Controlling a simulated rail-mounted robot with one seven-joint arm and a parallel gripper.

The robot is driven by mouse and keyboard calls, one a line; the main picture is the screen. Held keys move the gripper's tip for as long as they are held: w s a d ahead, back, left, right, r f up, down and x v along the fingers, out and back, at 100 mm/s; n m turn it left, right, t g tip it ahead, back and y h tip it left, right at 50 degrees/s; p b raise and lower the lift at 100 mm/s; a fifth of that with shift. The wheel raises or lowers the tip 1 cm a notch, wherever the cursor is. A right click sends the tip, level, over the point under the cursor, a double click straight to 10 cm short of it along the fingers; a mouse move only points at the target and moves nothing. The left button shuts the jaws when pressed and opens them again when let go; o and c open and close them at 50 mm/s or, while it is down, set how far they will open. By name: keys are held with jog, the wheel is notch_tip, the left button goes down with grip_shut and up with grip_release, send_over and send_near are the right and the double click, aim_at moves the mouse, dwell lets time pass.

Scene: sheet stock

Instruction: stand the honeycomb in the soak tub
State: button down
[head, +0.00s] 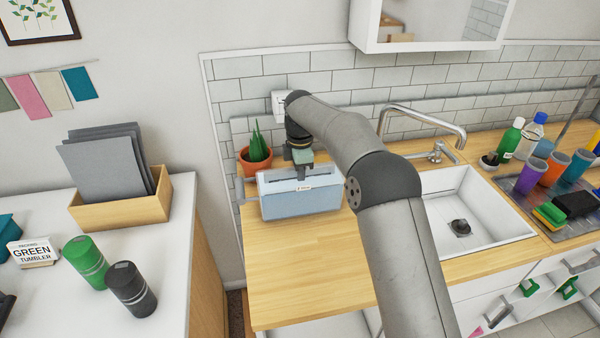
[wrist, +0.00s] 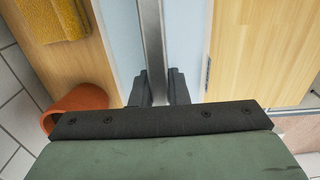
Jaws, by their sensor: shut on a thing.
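The soak tub, a pale blue box (head: 300,204) with a small label on its front rim, stands on the wooden counter. My gripper (wrist: 158,88) is over the tub, pointing down, and is shut on a thin grey panel, which I take for the honeycomb (wrist: 151,40). From above, its narrow edge runs straight between the fingers, with the tub's pale blue showing on both sides. The panel's faces and lower edge are hidden, so I cannot tell whether it touches the tub's floor.
A potted plant (head: 255,152) stands close behind the tub's left end. A yellow textured thing (wrist: 52,20) lies by the wall. The sink (head: 480,215) is to the right. Counter in front of the tub is clear (head: 305,265). A wooden box (head: 125,208) of grey sheets stands left.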

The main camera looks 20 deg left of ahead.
jog(key=shift+f, duration=0.65)
jog(key=c, duration=1.3)
grip_release()
jog(key=shift+r, duration=0.1)
notch_tip(320, 180, up, 8)
jog(key=p, duration=0.6)
